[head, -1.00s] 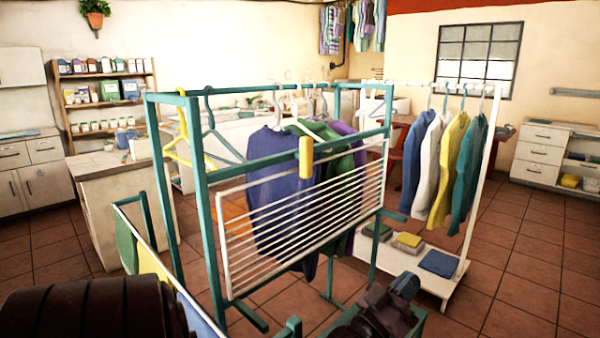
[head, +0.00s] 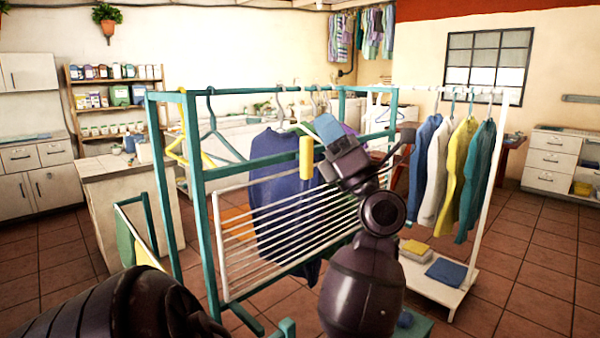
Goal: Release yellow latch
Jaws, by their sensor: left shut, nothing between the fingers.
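The yellow latch (head: 306,158) is a small upright block on the teal front bar of the drying frame (head: 249,163). It sits at the top edge of the white slatted panel (head: 240,250), which hangs against the frame's front. My arm hides the panel's right part.
A purple shirt (head: 277,185) and other clothes hang behind the panel. A white clothes rail (head: 490,190) with several garments stands at right, folded cloths on its base. A counter (head: 125,195) stands at left. Tiled floor is open at right.

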